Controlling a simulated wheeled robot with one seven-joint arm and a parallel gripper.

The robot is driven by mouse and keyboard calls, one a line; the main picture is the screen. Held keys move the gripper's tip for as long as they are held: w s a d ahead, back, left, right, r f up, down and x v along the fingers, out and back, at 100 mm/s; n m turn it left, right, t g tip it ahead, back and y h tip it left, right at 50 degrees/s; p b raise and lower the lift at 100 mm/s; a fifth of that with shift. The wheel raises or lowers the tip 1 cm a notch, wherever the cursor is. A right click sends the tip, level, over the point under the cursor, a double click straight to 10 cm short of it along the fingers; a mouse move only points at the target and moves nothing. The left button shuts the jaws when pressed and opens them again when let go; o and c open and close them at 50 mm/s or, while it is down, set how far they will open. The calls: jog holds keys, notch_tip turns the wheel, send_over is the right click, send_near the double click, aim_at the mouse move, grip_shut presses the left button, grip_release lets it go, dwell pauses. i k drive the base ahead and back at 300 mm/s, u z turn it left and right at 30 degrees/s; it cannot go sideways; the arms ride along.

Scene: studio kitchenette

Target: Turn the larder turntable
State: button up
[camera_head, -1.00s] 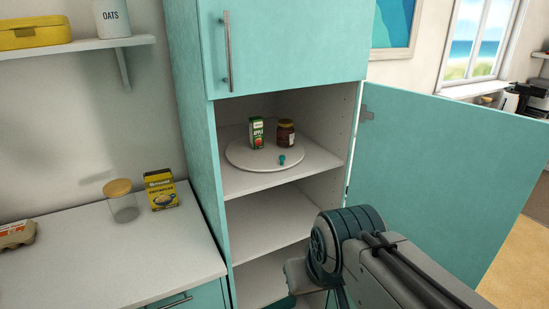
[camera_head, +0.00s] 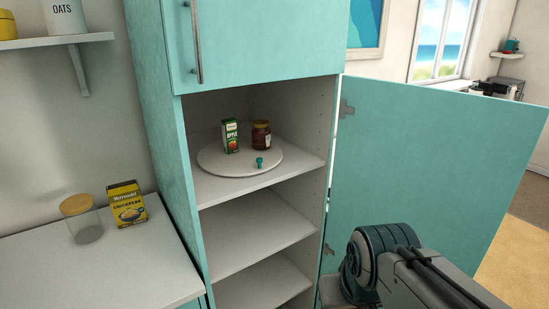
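The larder turntable (camera_head: 222,165) is a round white disc on the upper open shelf of the teal larder cabinet. An apple juice carton (camera_head: 230,136) and a brown jar (camera_head: 261,135) with a dark yellowish lid stand on its back half. A small teal knob (camera_head: 260,162) stands up near its front right rim. My arm enters from the lower right, in front of the cabinet and below the turntable's level. My gripper itself is not visible, so its fingers cannot be seen.
The larder's lower door (camera_head: 425,180) stands wide open to the right. The upper door (camera_head: 265,40) is shut. Lower shelves (camera_head: 250,235) look empty. At left, a counter (camera_head: 110,265) holds a glass jar (camera_head: 83,220) and a chickpea box (camera_head: 126,204).

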aim_at(212, 159)
jog(key=i, duration=0.4)
jog(key=u, duration=0.9)
